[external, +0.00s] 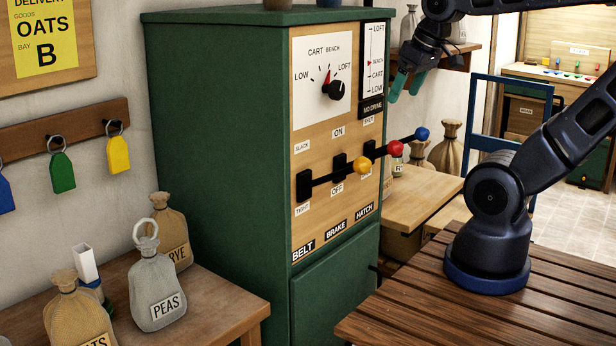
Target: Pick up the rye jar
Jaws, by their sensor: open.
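My gripper (407,86), with teal fingers, is open and empty. It hangs in the air to the right of the green cabinet's panel, above the lever knobs. A small container with a partly readable label starting with R (398,168) stands on the wooden table behind the cabinet, below my gripper in the picture. The red lever knob hides its upper part, so I cannot tell for sure that it is the rye jar. A tan sack labelled RYE (180,253) stands on the left table; it is a sack, not a jar.
The green cabinet (215,130) has levers with yellow (362,165), red (396,148) and blue (421,133) knobs jutting out near the container. Sacks (446,150) stand behind. A grey PEAS sack (158,290) is at left.

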